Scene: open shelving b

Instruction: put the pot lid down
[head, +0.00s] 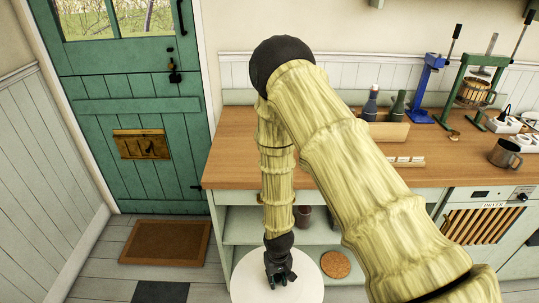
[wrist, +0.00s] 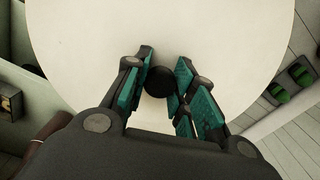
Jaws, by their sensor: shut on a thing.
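The pot lid (head: 245,283) is a large, flat, pale round disc in front of the open shelving, cut off by the lower edge of the head view. In the wrist view the lid (wrist: 235,35) fills most of the picture, with a round black knob (wrist: 159,82) near its middle. My gripper (head: 281,277) points down over the lid. In the wrist view my gripper (wrist: 164,76) has its teal-padded fingers on both sides of the knob, shut on it. What lies under the lid is hidden.
A wooden counter (head: 240,165) carries a bottle box (head: 385,130), a press (head: 475,90) and a metal mug (head: 505,154). On the shelves below are a round cork mat (head: 335,264) and a brown cup (head: 304,216). A doormat (head: 166,242) lies by the green door (head: 140,100).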

